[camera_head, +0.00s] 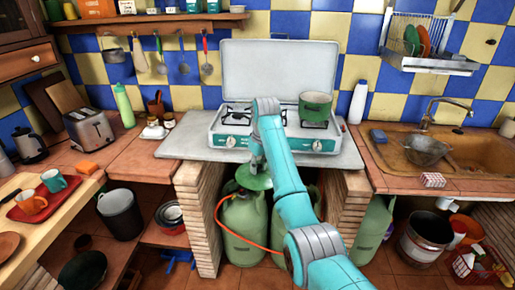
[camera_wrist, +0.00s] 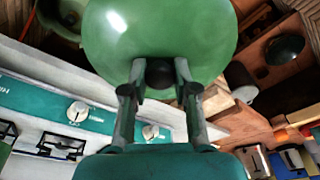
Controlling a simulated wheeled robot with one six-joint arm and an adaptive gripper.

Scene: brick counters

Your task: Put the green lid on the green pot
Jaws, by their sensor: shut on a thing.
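The green lid (camera_head: 251,178) hangs in front of the stove's front edge, above the gas bottles in the head view. My gripper (camera_head: 257,160) is shut on its dark round knob (camera_wrist: 160,74), one finger on each side in the wrist view. The lid fills the top middle of the wrist view. The green pot (camera_head: 316,110) stands upright on the stove's right burner, to the right of and behind my gripper. The pot's top looks open, and the lid is apart from it.
The white and teal stove (camera_head: 230,143) has its cover raised (camera_head: 270,68) behind the pot. A white bottle (camera_head: 358,102) stands to the pot's right. The grey counter (camera_head: 190,140) left of the stove is mostly clear. A brick pillar (camera_head: 198,210) stands left of the gas bottles (camera_head: 246,225).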

